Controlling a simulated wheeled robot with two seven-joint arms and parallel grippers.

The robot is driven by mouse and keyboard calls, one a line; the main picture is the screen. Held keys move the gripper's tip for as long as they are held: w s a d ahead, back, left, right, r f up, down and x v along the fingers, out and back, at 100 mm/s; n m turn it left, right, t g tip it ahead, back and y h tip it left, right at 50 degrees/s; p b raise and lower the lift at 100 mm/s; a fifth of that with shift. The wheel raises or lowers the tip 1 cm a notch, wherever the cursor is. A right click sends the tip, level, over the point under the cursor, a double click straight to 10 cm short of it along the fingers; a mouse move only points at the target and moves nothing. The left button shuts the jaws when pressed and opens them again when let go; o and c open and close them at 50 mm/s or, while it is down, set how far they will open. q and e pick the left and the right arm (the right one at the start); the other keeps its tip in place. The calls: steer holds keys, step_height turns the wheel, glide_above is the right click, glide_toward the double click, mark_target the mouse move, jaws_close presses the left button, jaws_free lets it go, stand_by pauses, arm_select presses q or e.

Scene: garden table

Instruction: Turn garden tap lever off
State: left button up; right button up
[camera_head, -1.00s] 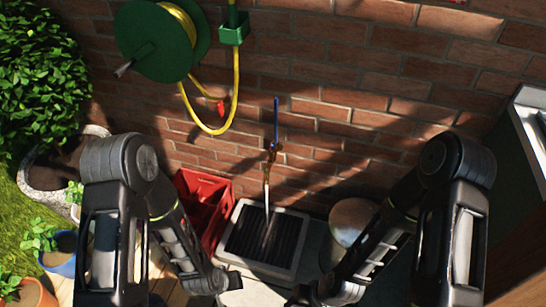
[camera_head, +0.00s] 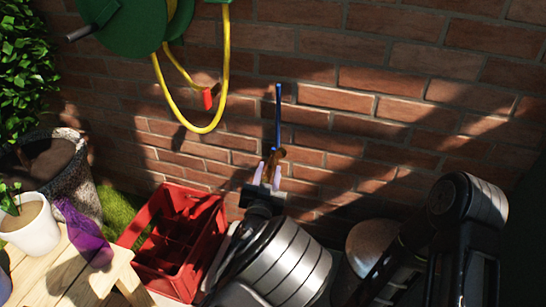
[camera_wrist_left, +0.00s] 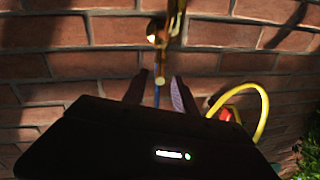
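A brass garden tap (camera_head: 272,158) stands out from the brick wall, with a long blue lever (camera_head: 278,108) pointing straight up. My left gripper (camera_head: 267,172) is at the tap, its two pale fingers apart just below the lever. In the left wrist view the tap (camera_wrist_left: 166,32) is at the top, and the blue lever (camera_wrist_left: 156,96) shows between the open fingers (camera_wrist_left: 157,88). I cannot tell whether a finger touches the tap or lever. My left arm hides the space under the tap. My right gripper is out of view; only its arm shows at the right.
A yellow hose (camera_head: 226,70) with a red end (camera_head: 207,99) hangs from the green reel (camera_head: 125,22) left of the tap. A red crate (camera_head: 205,235) stands below left, beside a wooden bench (camera_head: 75,275) with pots. A round pale object (camera_head: 370,243) is at lower right.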

mark_target(272, 151)
arm_select(q)
steer(key=w, duration=0.2)
steer(key=w+b, duration=0.1)
steer(key=w, duration=0.2)
steer(key=w+d+b, duration=0.1)
steer(key=w, duration=0.1)
steer(key=shift+w+d+f, duration=0.1)
steer(key=shift+w, duration=0.25)
jaws_close()
stand_by(1.3)
